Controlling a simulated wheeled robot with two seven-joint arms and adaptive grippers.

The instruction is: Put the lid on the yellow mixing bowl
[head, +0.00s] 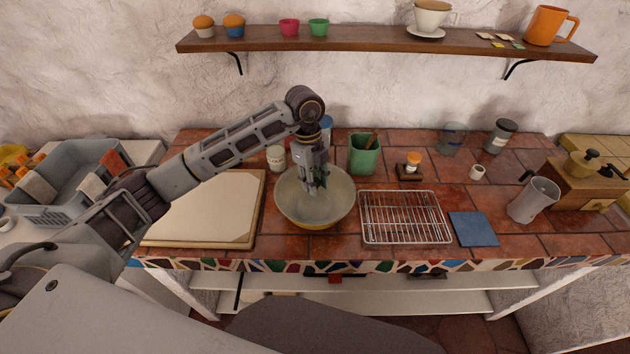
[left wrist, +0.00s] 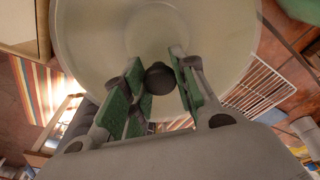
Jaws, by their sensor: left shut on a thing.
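The yellow mixing bowl (head: 318,228) stands on the tiled counter at the middle; only a thin yellow strip shows below the lid. The pale, see-through round lid (head: 297,208) is over the bowl's mouth and hides most of it. I cannot tell whether its rim rests on the bowl or is a little above. My left gripper (head: 313,186) points down at the lid's middle, shut on its knob. In the left wrist view the dark knob (left wrist: 159,78) is between the green finger pads, with the lid (left wrist: 95,40) behind it. My right gripper is not in view.
A pale board (head: 205,210) lies left of the bowl, and a wire rack (head: 405,217) lies close on its right. A green pot (head: 364,155) and a jar (head: 276,157) stand behind. A blue square (head: 474,229) and a metal jug (head: 533,200) are further right.

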